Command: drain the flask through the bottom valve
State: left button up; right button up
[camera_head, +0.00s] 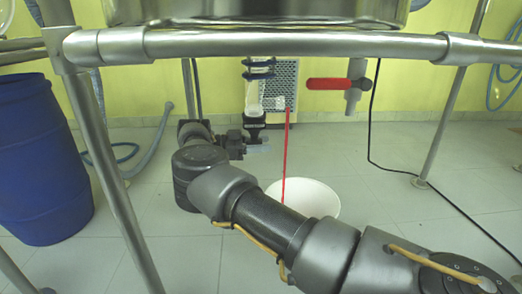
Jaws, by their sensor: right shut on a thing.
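The glass flask outlet (254,95) hangs below the frame as a clear vertical tube with black clamps. At its lower end is the black bottom valve (254,122). My right arm reaches in from the lower right, and its gripper (244,144) is shut at the valve's left and lower side; the exact grip is hard to see. A thin red vertical line (286,150) runs down right of the valve towards a white round bowl (316,197) on the floor. I cannot tell if it is liquid or a rod. The arm hides the bowl's front. My left gripper is not in view.
A steel frame rail (270,45) crosses above, with a leg (118,190) at the left. A red-handled tap (337,84) hangs right of the outlet. A blue barrel (42,155) stands at the left. A black cable (420,176) runs over the floor at the right.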

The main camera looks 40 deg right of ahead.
jog(key=shift+s+f+m+g+y+b, duration=0.1)
jog(key=shift+m+g+y+b, duration=0.1)
jog(key=shift+m+g+y, duration=0.45)
jog(key=shift+s+m+g+y+b, duration=0.15)
jog(key=shift+m+g+y, duration=0.3)
jog(key=shift+g, duration=0.3)
jog(key=shift+a+y, duration=0.1)
jog(key=shift+y, duration=0.2)
jog(key=o, duration=1)
